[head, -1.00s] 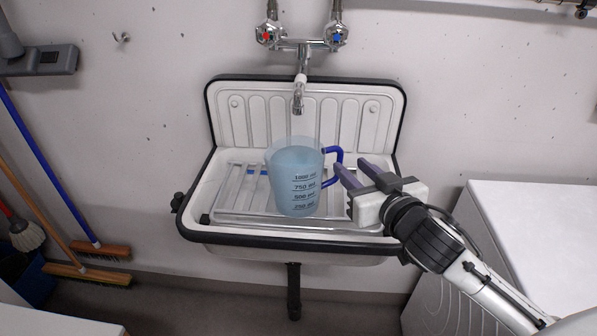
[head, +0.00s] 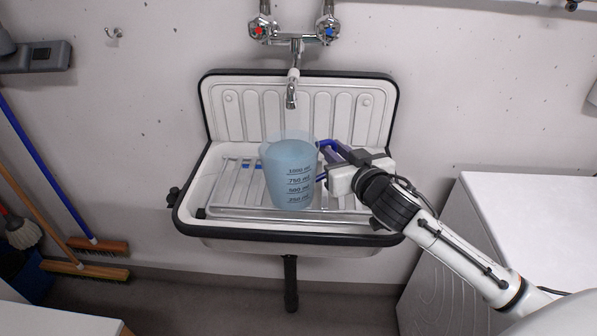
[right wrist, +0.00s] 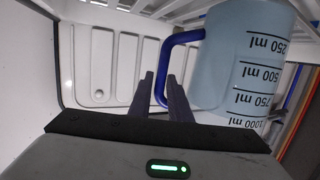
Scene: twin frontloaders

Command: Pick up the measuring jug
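The measuring jug (head: 289,176) is a translucent blue beaker with dark volume marks. It stands upright on the rack in the sink, below the tap. Its blue handle (right wrist: 163,72) points to the right in the head view. My right gripper (head: 328,163) is at the handle, coming from the right. In the right wrist view its two dark fingers (right wrist: 162,92) stand close on either side of the handle's upright bar, and they look shut on it. The jug's body hides part of the handle. My left gripper is not in view.
The white sink (head: 222,228) has a black rim and a ribbed back panel. The tap (head: 291,95) hangs just above and behind the jug. A white machine (head: 530,220) stands at the right. Brooms (head: 95,262) lean at the left.

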